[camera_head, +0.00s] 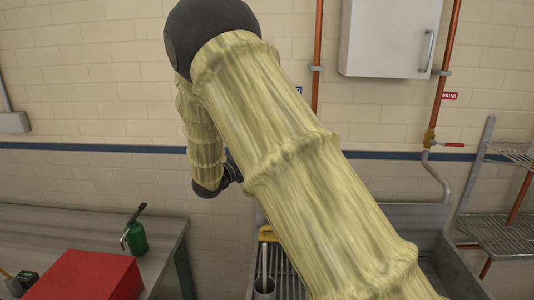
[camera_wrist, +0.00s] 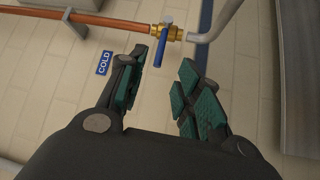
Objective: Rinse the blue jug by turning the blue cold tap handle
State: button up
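The blue cold tap handle (camera_wrist: 163,46) hangs from a brass valve (camera_wrist: 166,32) on a copper pipe in the wrist view. My gripper (camera_wrist: 162,72) is open. The handle appears between its two fingertips, toward their far end; I cannot tell whether either finger touches it. In the head view my gripper is mostly hidden behind my arm, with a dark part (camera_head: 232,172) showing. The cold tap is hidden there too. I see no blue jug in either view; my arm covers much of the sink (camera_head: 400,213).
A blue COLD sign (camera_wrist: 104,63) is left of the tap. A red-handled tap (camera_head: 453,145) is at the right. A bench (camera_head: 160,228) holds a red box (camera_head: 85,278) and green can (camera_head: 137,238).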

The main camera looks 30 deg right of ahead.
jog(key=shift+p+x, duration=1.45)
jog(key=shift+x, duration=3.9)
grip_shut()
jog(key=shift+r+m+g+y+p, duration=0.3)
jog(key=shift+r+m+y+p, duration=0.15)
jog(key=shift+r+p, duration=0.35)
jog(key=shift+s+d+r+m+y+p, duration=0.15)
jog(key=shift+r+m+y+p, duration=0.4)
jog(key=shift+p, duration=0.4)
jog(key=shift+m+y+p, duration=0.4)
jog(key=shift+m, duration=0.1)
